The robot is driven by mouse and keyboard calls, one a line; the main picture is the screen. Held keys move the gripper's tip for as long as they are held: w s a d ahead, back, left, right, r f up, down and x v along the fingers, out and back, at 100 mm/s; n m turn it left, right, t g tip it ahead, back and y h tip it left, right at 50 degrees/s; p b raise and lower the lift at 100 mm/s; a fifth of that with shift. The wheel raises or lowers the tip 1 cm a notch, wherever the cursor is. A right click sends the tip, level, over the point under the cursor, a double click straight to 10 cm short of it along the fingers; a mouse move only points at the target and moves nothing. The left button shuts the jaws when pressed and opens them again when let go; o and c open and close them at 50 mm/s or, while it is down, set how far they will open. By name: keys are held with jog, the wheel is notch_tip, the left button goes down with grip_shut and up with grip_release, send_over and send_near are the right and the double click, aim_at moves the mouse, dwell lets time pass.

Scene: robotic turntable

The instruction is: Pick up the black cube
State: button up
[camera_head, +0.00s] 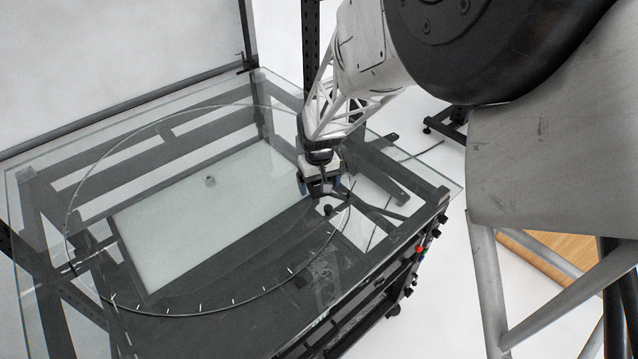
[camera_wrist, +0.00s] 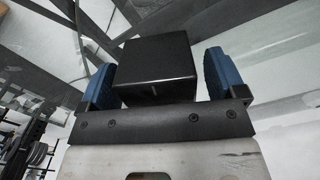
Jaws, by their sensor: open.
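The black cube (camera_wrist: 156,62) fills the space between the two blue finger pads of my gripper (camera_wrist: 159,76) in the wrist view. The pads stand on its left and right sides. A narrow gap shows between the cube and the right pad; the left pad is very close to the cube, and I cannot tell whether they touch. In the head view my gripper (camera_head: 320,185) points down over the right part of the glass turntable (camera_head: 262,112), with its fingers apart. The cube is hard to make out there against the dark gripper and frame.
The glass top lies over a dark metal frame with a pale panel (camera_head: 185,225) below. A small grey round object (camera_head: 210,181) shows near that panel. A dark post (camera_head: 311,50) rises behind my arm. The left and middle of the glass look clear.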

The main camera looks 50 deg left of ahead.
jog(key=shift+c, duration=0.3)
jog(key=c, duration=1)
jog(key=shift+c, duration=0.2)
jog(key=shift+r, duration=0.15)
jog(key=shift+r, duration=4.9)
